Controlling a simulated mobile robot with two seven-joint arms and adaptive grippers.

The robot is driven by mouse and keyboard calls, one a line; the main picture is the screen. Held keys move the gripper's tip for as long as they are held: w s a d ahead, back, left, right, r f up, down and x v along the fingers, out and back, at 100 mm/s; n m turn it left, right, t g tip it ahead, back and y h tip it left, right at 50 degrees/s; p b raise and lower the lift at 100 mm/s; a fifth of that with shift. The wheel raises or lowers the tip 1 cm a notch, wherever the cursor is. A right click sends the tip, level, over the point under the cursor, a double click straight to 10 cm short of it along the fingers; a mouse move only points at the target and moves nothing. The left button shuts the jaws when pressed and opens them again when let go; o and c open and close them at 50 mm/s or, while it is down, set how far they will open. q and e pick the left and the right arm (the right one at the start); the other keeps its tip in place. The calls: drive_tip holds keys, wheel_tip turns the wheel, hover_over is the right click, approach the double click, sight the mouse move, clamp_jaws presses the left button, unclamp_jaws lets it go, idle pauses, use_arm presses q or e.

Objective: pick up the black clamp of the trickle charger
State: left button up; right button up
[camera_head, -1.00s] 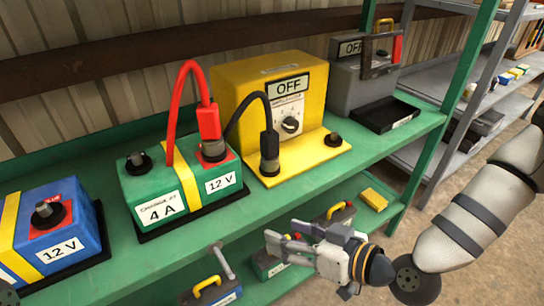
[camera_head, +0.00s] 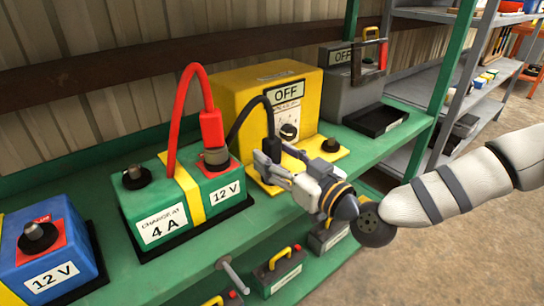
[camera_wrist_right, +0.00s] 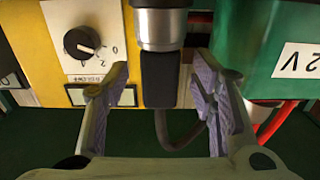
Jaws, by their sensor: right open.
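The trickle charger is a yellow box (camera_head: 230,85) with an OFF label and a dial, on the green shelf. Its black clamp (camera_head: 271,128) stands upright on the charger's front ledge, its lower part hidden by my right gripper in the head view. In the right wrist view the black clamp (camera_wrist_right: 160,80), with a silver collar, lies between the two fingers. My right gripper (camera_wrist_right: 158,88) is open, one finger on each side of the clamp, with gaps visible. It also shows in the head view (camera_head: 268,160). My left gripper is not in view.
The red clamp (camera_head: 212,130) sits on the green 4 A battery (camera_head: 185,200), left of my right gripper. A bare black post (camera_head: 331,145) stands right of the gripper. A blue battery (camera_head: 50,250) is at far left. A grey box (camera_head: 345,85) stands behind right.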

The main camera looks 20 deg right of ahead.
sight(277, 142)
drive_tip(key=shift+x, duration=1)
clamp_jaws()
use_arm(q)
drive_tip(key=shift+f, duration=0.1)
use_arm(e)
drive_tip(key=shift+r, duration=0.15)
wheel_tip(277, 142, up, 3)
drive_tip(key=shift+p, duration=0.4)
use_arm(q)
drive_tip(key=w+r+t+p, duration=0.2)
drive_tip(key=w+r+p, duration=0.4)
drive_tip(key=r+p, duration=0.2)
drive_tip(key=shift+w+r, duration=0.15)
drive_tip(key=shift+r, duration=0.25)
use_arm(e)
drive_tip(key=s+d+r, duration=0.4)
drive_tip(key=s+r, duration=0.8)
drive_tip(key=s, duration=0.1)
drive_tip(key=shift+s+r, duration=0.2)
drive_tip(key=shift+r, duration=0.15)
